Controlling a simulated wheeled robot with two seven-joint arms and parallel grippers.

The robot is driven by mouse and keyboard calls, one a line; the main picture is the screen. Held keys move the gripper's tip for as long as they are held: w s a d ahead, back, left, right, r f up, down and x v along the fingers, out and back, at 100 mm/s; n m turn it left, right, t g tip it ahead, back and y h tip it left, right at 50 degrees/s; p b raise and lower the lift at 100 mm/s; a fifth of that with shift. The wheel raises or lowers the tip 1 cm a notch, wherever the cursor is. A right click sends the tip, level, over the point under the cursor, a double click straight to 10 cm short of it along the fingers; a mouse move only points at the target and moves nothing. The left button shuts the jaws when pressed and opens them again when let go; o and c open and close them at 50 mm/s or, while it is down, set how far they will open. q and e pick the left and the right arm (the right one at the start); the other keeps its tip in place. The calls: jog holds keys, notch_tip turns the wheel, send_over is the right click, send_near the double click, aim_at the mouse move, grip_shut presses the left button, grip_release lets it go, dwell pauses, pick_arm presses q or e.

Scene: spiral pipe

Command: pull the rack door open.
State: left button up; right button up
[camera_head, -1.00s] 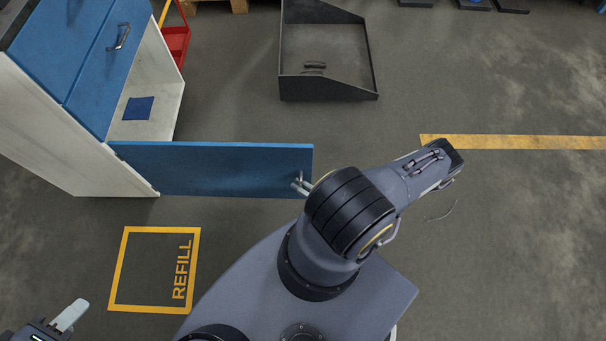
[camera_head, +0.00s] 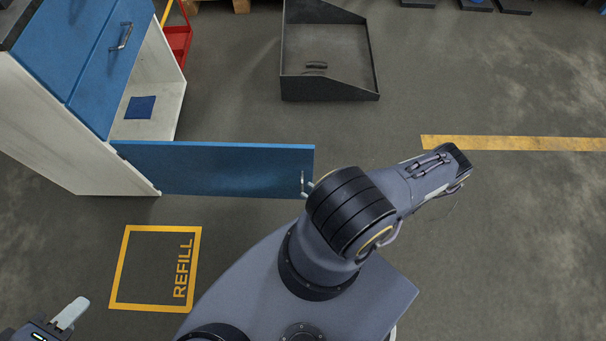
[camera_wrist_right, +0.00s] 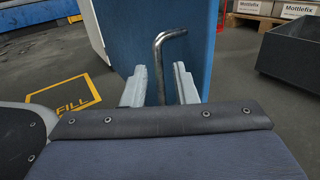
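The blue rack door (camera_head: 220,170) stands swung wide open from the white cabinet (camera_head: 85,165) at the left. Its metal handle (camera_head: 303,182) is near the door's free end. In the right wrist view the handle (camera_wrist_right: 159,60) is a bent rod seen between the two pale fingers of my right gripper (camera_wrist_right: 159,88). The fingers are apart, with a gap on each side of the rod. In the head view my right arm hides most of that gripper. My left gripper (camera_head: 70,314) is at the lower left corner, partly cut off, far from the door; one finger shows.
A dark open bin (camera_head: 330,88) stands on the floor beyond the door. A yellow REFILL square (camera_head: 118,270) is marked on the floor before the cabinet. A red cart (camera_head: 178,45) is behind the cabinet.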

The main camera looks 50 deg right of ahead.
jog(key=s, duration=0.3)
jog(key=shift+s+d, duration=0.25)
jog(key=shift+s, duration=0.15)
jog(key=shift+s, duration=0.1)
